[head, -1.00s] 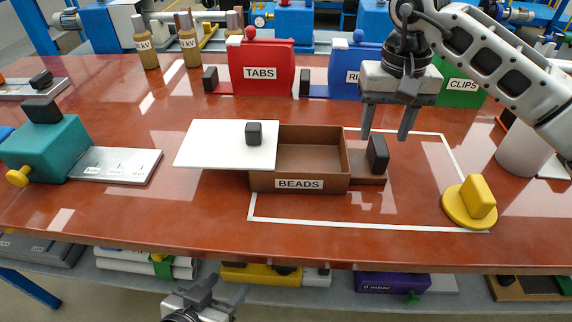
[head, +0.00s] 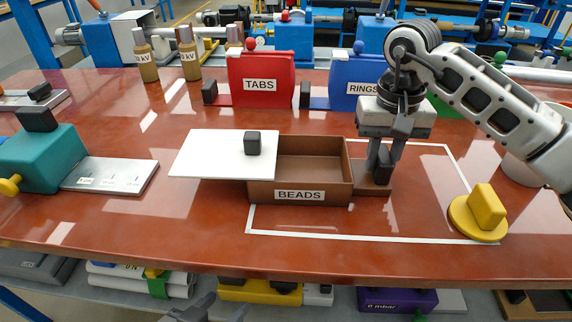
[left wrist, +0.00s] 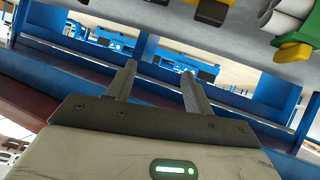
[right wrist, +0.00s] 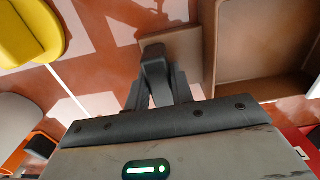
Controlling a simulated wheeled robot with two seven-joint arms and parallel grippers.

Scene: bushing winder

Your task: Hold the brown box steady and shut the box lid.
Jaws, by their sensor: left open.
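The brown box (head: 300,196), labelled BEADS, sits on the red table with its open top partly showing. The white lid (head: 212,155) with a dark knob (head: 254,143) covers only the box's left end and sticks out to the left. My right gripper (head: 384,172) points down at the box's right side, shut on the dark upright handle (right wrist: 153,62) of the brown side tab (head: 371,190). My left gripper (head: 207,310) is low at the front, below the table edge. It is open and empty in the left wrist view (left wrist: 158,85).
A white outline (head: 350,238) is marked on the table around the box's right part. A yellow knobbed disc (head: 480,213) lies at right. A teal block (head: 42,155) with a metal plate stands at left. Red TABS (head: 262,80) and blue RINGS (head: 352,75) holders stand behind.

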